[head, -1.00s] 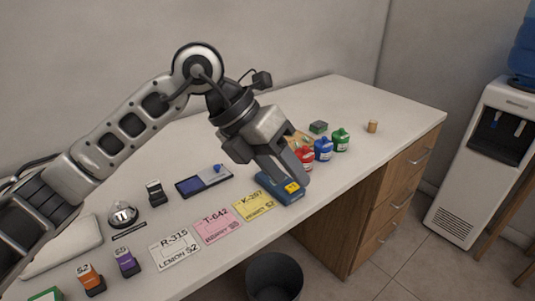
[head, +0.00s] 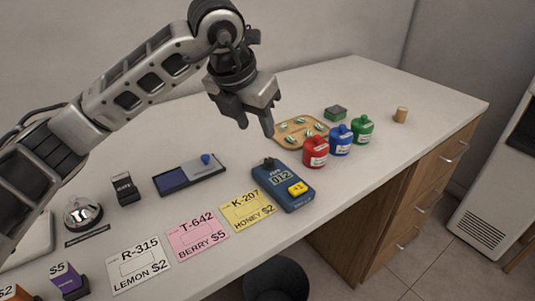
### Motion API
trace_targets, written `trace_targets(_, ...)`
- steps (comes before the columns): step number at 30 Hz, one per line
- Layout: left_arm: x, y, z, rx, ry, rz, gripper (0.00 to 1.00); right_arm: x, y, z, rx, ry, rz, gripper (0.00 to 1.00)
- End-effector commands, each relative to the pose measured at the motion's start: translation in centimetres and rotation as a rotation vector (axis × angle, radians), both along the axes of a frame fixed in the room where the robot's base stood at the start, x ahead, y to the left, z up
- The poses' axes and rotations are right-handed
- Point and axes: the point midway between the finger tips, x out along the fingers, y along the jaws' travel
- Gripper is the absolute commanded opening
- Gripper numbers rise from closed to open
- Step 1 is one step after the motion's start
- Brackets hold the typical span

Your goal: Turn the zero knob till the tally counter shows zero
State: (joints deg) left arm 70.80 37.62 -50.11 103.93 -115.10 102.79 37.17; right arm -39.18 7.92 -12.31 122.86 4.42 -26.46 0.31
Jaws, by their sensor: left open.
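The tally counter (head: 284,190) is a blue box lying on the white counter, right of the yellow card. Its small display (head: 282,178) seems to read 012. A yellow button (head: 298,188) marked +1 sits near its front end. A dark knob (head: 268,162) stands at its far left end. My left gripper (head: 256,128) is open and empty, above and behind the counter, apart from it. My right gripper is not in view.
Red (head: 315,152), blue (head: 340,140) and green (head: 362,129) bottles stand right of the tally counter, before a wooden tray (head: 290,142). Yellow (head: 248,211), pink (head: 197,236) and white (head: 139,263) cards lie to the left. A bell (head: 83,212) stands far left.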

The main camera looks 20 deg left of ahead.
Motion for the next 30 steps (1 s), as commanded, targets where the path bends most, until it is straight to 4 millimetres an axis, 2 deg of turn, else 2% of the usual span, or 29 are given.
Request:
trace_targets(1,0.4,-0.1,-1.2,-0.001,0.006,0.000,0.42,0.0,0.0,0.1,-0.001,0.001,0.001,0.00)
trace_targets(9,2.5,-0.7,-6.5,0.000,0.005,0.001,0.42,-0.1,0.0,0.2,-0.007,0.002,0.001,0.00)
trace_targets(15,3.6,-1.0,-9.2,-0.002,0.003,0.000,0.42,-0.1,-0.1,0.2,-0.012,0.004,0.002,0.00)
trace_targets(21,4.1,-1.2,-10.3,-0.001,0.000,-0.001,0.42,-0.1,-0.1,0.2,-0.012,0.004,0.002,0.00)
trace_targets(29,4.1,-1.2,-10.3,-0.001,-0.001,-0.001,0.42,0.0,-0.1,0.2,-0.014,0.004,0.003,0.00)
trace_targets(30,4.1,-1.2,-10.3,-0.001,-0.001,-0.001,0.31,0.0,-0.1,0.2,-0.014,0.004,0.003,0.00)
